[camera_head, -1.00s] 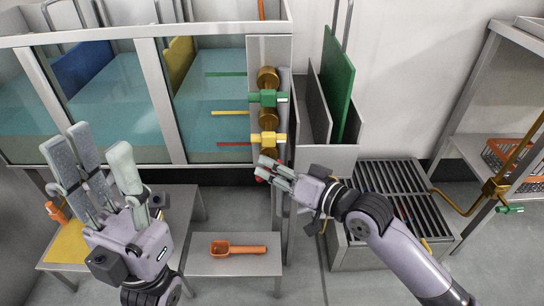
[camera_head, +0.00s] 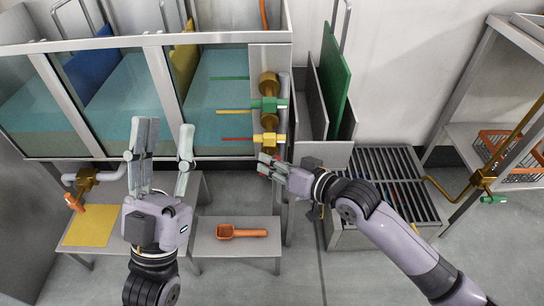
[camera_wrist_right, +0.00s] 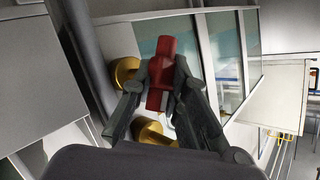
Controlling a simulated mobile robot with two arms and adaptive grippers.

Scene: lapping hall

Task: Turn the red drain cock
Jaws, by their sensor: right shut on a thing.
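The red drain cock (camera_wrist_right: 161,72) shows in the right wrist view as a red handle between the fingers of my right gripper (camera_wrist_right: 162,84). The fingers are shut on it from both sides. In the head view my right gripper (camera_head: 267,166) is at the bottom of the valve column, below the yellow cock. There the red cock is mostly hidden behind the fingers, with only small red bits showing. My left gripper (camera_head: 163,142) is open and empty, fingers pointing up, in front of the tank.
A green cock (camera_head: 268,104) and a yellow cock (camera_head: 268,139) sit just above on the column. An orange scoop (camera_head: 242,231) lies on a low bench. An orange-handled cock (camera_head: 76,203) is at left. A slatted grate (camera_head: 378,172) stands at right.

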